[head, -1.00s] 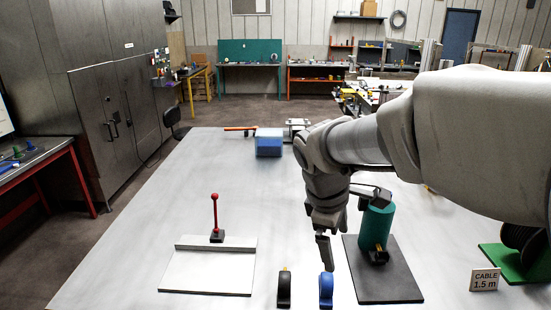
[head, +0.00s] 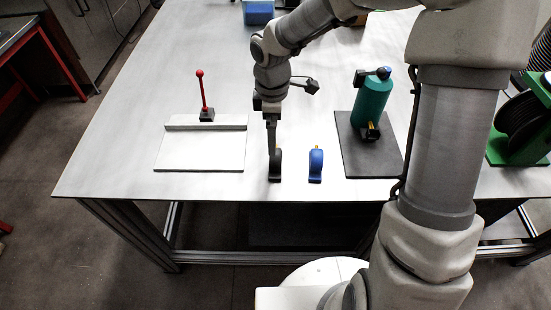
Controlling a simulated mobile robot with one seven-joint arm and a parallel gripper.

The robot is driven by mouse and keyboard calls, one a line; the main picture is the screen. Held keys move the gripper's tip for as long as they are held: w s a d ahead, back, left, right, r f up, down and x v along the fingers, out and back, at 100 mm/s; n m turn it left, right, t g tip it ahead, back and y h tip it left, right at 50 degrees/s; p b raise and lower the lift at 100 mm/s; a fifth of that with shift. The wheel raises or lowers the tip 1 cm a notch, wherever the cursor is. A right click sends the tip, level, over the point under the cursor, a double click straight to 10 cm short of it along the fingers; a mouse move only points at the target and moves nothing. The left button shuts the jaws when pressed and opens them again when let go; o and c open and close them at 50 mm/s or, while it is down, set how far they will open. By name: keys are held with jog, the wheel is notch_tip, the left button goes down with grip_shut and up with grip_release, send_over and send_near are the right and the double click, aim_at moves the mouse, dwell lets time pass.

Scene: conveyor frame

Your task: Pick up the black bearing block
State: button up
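The black bearing block (head: 275,170) stands near the front edge of the table, left of a blue block of similar shape (head: 316,166). My gripper (head: 272,147) points down at the black block, and its fingertip overlaps the block's upper part in the picture. The fingers line up one behind the other, so I cannot tell whether they are apart or closed, or whether they touch the block. The upper part of the black block is partly hidden by the finger.
A white plate (head: 200,152) with a red-knobbed lever (head: 203,95) is to the left. A teal cylinder (head: 371,104) stands on a dark mat (head: 382,158) to the right. A green reel stand (head: 505,148) is at far right. The table's front edge is close to both blocks.

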aim_at(275, 160)
jog(key=f, duration=0.9)
jog(key=shift+d, duration=0.3)
jog(key=shift+r, duration=0.1)
jog(key=shift+c, duration=0.3)
grip_shut()
